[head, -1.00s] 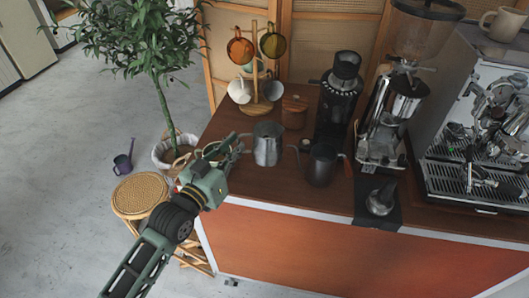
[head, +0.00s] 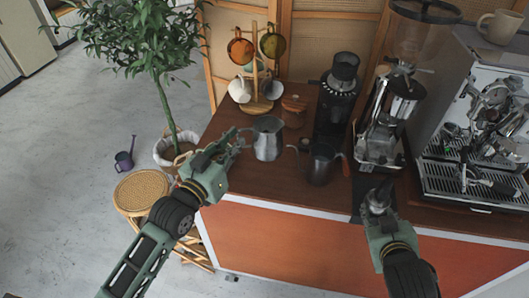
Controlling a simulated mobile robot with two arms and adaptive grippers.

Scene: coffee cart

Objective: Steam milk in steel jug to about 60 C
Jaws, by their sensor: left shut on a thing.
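The steel jug (head: 268,142) is upright at the left part of the wooden counter, its mouth facing up. My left gripper (head: 238,141) is at the jug's left side, shut on its handle. The jug seems slightly raised, but I cannot tell if its base clears the counter. Milk inside cannot be made out. My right gripper (head: 379,193) is low at the counter's front, over the black mat (head: 360,190) and mostly covering the tamper there. Its finger opening is unclear. The espresso machine (head: 455,120) stands at the right; its steam wand is hard to pick out.
A dark gooseneck kettle (head: 320,165) stands just right of the jug. Behind are a wooden mug tree (head: 257,85), a small wooden box (head: 294,110) and a black grinder (head: 336,105). The counter's front left is bare.

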